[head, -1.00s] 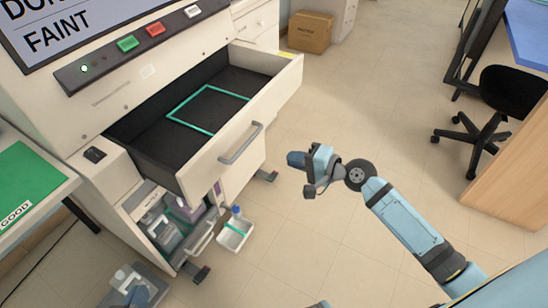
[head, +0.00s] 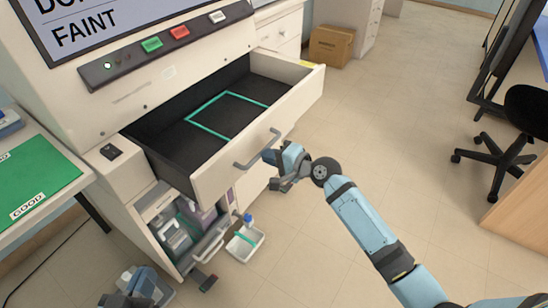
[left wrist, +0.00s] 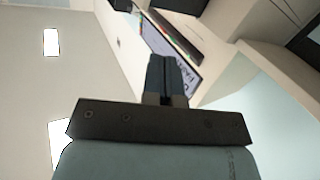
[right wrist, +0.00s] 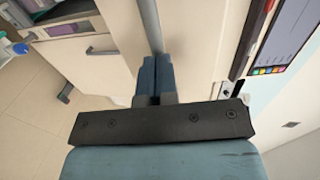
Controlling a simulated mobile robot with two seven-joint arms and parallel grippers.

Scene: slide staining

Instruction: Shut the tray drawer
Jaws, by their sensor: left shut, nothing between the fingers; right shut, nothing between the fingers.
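The tray drawer (head: 290,118) stands pulled out from the white machine, with a dark inside and a green outlined rectangle on its floor. Its grey bar handle (head: 258,150) is on the front. My right gripper (head: 269,157) is shut and empty, close to the right part of the handle. In the right wrist view its shut fingers (right wrist: 156,76) point at the pale drawer front, with the grey handle bar (right wrist: 151,25) just ahead; I cannot tell if they touch. My left gripper (left wrist: 168,75) is shut and empty.
Below the drawer is an open compartment with bottles (head: 175,235). A green mat (head: 38,178) lies on the left table. The floor to the right is clear up to a black chair (head: 510,140).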

